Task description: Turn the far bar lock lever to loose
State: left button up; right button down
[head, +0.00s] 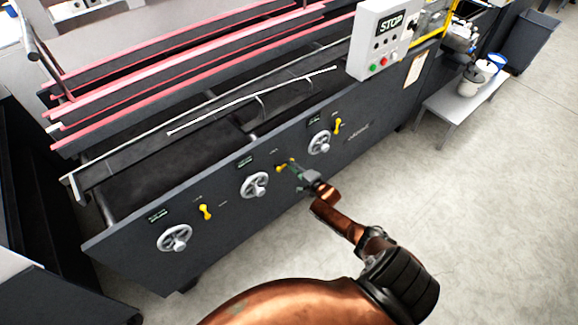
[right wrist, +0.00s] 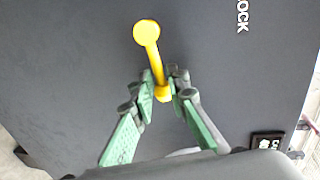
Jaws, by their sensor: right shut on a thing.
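Three yellow lock levers stand on the dark side panel (head: 225,228) of the machine: a left one (head: 205,212), a middle one (head: 282,168) and a right one (head: 337,126). The small labels in the head view are too small to read, so I cannot tell from them which bar each serves. My right gripper (head: 291,167) is at the middle lever. In the right wrist view its green-padded fingers (right wrist: 164,84) are shut on the lower part of the yellow lever (right wrist: 153,60), whose round knob sticks out beyond them. My left gripper is out of view.
Grey handwheels (head: 174,238), (head: 255,185) and (head: 319,143) sit beside the levers. A control box with a STOP sign (head: 379,45) is above right. A low bench (head: 455,105) holds pots. The floor in front is clear.

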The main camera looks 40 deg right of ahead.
jog(key=shift+d+r, duration=0.1)
jog(key=shift+d, duration=0.15)
jog(key=c, duration=2)
grip_release()
jog(key=shift+c, duration=0.2)
jog(key=shift+o, duration=0.8)
jog(key=shift+a, duration=0.1)
jog(key=s+r, duration=0.2)
jog(key=s, duration=0.9)
jog(key=shift+s, duration=0.4)
